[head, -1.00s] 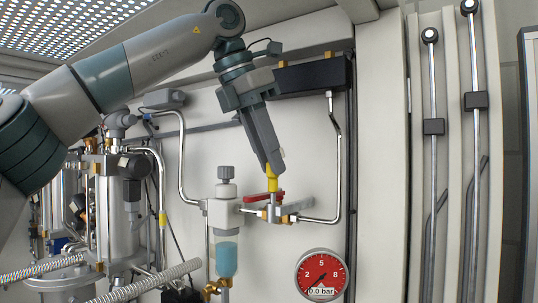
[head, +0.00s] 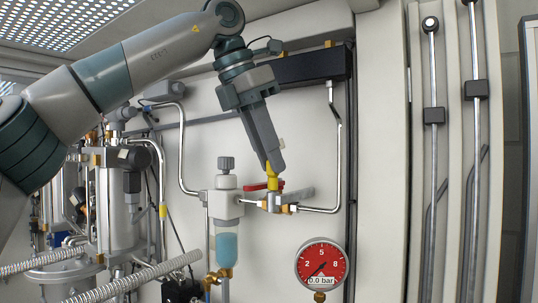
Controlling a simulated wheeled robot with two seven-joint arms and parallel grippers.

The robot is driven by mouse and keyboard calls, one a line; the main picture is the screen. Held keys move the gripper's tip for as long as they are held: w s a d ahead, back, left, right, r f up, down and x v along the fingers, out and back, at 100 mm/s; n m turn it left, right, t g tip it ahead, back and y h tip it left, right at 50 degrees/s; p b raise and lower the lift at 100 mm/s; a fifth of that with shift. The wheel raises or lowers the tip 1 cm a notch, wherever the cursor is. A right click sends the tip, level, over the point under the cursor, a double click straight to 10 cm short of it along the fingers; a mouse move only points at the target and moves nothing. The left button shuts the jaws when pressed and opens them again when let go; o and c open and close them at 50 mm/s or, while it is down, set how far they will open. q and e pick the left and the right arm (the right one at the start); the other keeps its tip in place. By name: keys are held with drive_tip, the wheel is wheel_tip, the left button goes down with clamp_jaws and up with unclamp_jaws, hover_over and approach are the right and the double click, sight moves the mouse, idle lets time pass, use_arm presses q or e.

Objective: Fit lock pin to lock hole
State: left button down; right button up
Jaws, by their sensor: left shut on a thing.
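My left gripper (head: 273,168) reaches down from above and is shut on a small yellow piece, which I take to be the lock pin (head: 272,182). The pin is upright, its lower end at the small metal valve (head: 270,204) on the pipe. A red lever handle (head: 256,187) lies behind the pin, partly hidden by it. The lock hole itself is too small or hidden to make out, so I cannot tell how deep the pin sits. My right gripper is not in view.
A filter unit with a blue bowl (head: 226,248) stands just left of the valve. A red pressure gauge (head: 321,266) reading 0.0 bar is below right. A bent steel pipe (head: 338,150) runs close on the right. Pumps and hoses fill the left side.

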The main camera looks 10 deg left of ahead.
use_arm(q)
drive_tip(key=shift+f, duration=0.2)
drive_tip(key=c, duration=1.6)
unclamp_jaws()
drive_tip(key=shift+r, duration=0.1)
drive_tip(key=p+v, duration=0.4)
drive_tip(key=v, duration=0.1)
drive_tip(key=shift+s+a+b, duration=2.2)
drive_tip(key=shift+s+a, duration=2.1)
